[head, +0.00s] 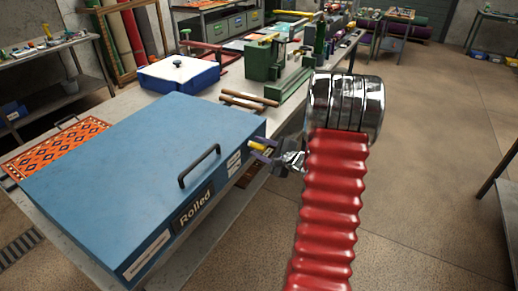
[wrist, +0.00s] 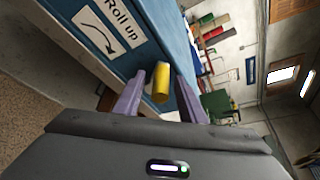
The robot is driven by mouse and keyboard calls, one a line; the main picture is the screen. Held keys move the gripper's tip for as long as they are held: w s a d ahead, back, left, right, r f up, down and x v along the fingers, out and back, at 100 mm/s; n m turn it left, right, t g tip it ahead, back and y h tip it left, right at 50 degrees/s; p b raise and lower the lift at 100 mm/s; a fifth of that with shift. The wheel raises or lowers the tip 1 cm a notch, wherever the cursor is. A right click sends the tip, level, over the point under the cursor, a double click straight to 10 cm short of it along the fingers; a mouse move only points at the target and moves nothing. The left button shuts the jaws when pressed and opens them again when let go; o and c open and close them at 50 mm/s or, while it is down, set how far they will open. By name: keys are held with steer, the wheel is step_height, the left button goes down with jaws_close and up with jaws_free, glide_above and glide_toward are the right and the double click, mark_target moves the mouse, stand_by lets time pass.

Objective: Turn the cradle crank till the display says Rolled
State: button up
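The blue rug scrubber (head: 130,145) sits on a bench, its lid shut, with a black handle on it. Its dark front display (head: 193,207) reads "Rolled". The yellow crank grip (head: 257,146) sticks out at the right end of the blue box; it also shows in the wrist view (wrist: 161,84). My gripper (head: 264,155) is at this grip. In the wrist view its two purple fingers (wrist: 160,92) stand on either side of the yellow grip, with gaps visible. The crank's arm is mostly hidden. An orange patterned rug (head: 62,150) shows at the box's left end.
A "Roll up" label (wrist: 108,28) with a curved arrow is on the box beside the crank. Behind the box are a blue-and-white tub (head: 180,73), wooden rods (head: 248,100) and a green machine (head: 275,58). The floor to the right is open.

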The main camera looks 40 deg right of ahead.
jaws_close()
stand_by(0.4)
steer(key=shift+d, duration=0.1)
steer(key=shift+w+d+r+m+g+y, duration=0.1)
steer(key=shift+d+r+m+g+y, duration=0.1)
steer(key=shift+d+m+y, duration=0.3)
steer(key=shift+w+d+r+m+g+y, duration=0.1)
steer(key=shift+r+m+g+y, duration=0.1)
steer(key=shift+m, duration=0.5)
jaws_free()
steer(key=shift+a, duration=0.1)
steer(key=shift+s, duration=0.15)
